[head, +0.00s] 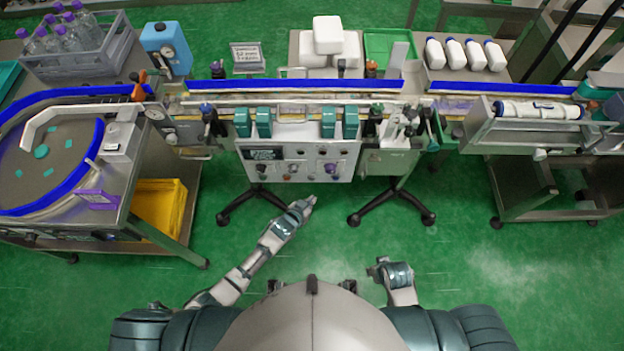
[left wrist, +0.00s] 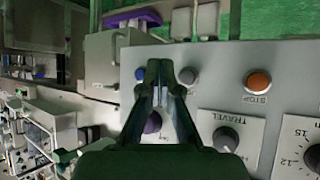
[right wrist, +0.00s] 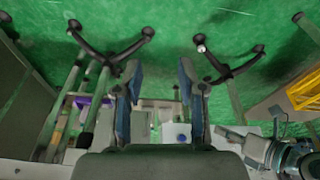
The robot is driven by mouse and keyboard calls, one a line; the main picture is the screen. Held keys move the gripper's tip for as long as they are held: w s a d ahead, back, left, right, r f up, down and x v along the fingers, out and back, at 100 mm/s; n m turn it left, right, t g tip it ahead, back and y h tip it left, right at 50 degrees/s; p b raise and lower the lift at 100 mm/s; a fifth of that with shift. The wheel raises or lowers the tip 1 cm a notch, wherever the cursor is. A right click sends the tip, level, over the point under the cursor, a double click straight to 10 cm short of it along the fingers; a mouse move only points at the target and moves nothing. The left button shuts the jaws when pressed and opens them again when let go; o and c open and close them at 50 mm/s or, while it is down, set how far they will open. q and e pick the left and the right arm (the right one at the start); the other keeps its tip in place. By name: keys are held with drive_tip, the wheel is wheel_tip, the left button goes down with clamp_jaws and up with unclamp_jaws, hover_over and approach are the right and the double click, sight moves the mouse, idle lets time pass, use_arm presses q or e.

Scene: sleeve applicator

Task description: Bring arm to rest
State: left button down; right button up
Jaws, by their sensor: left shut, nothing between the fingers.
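My left arm reaches forward in the head view. Its gripper (head: 308,203) is just in front of the lower edge of the grey control panel (head: 268,172). In the left wrist view my left gripper (left wrist: 160,72) has its fingers together with nothing between them, in front of the panel face. They partly cover a dark purple knob (left wrist: 153,123); contact cannot be told. My right arm is folded close to my body in the head view, its gripper (head: 377,263) small there. In the right wrist view the right gripper (right wrist: 160,75) has its fingers apart and empty, over the floor.
The panel carries an orange STOP button (left wrist: 258,80) and a TRAVEL knob (left wrist: 225,139). The conveyor (head: 290,97) runs across behind it. A round turntable (head: 50,165) stands at left, with a yellow crate (head: 160,215) beneath. Green floor between me and the panel is free.

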idle(0.4)
use_arm(q)
drive_tip(key=s+a+f+n+g+y, duration=0.1)
drive_tip(key=s+a+f, duration=0.4)
drive_tip(key=s, duration=0.5)
drive_tip(key=s+a+f+n+g+y+p, duration=0.1)
drive_tip(key=s+a+f+g, duration=0.3)
drive_tip(key=s+a, duration=0.5)
drive_tip(key=s+a+f+n+g+y, duration=0.1)
drive_tip(key=s+a+f+g+y, duration=0.1)
drive_tip(key=s+a+f, duration=0.4)
drive_tip(key=s+f+y, duration=0.1)
drive_tip(key=s, duration=0.4)
drive_tip(key=shift+s+a+f+n+p, duration=0.2)
drive_tip(key=shift+a+n+p, duration=0.1)
drive_tip(key=shift+a+n, duration=0.1)
use_arm(e)
drive_tip(key=s+f, duration=0.2)
drive_tip(key=f, duration=0.8)
drive_tip(key=s+f, duration=0.3)
drive_tip(key=f, duration=0.7)
drive_tip(key=shift+s+d+g, duration=0.15)
drive_tip(key=shift+d+g, duration=0.05)
drive_tip(key=shift+g, duration=0.2)
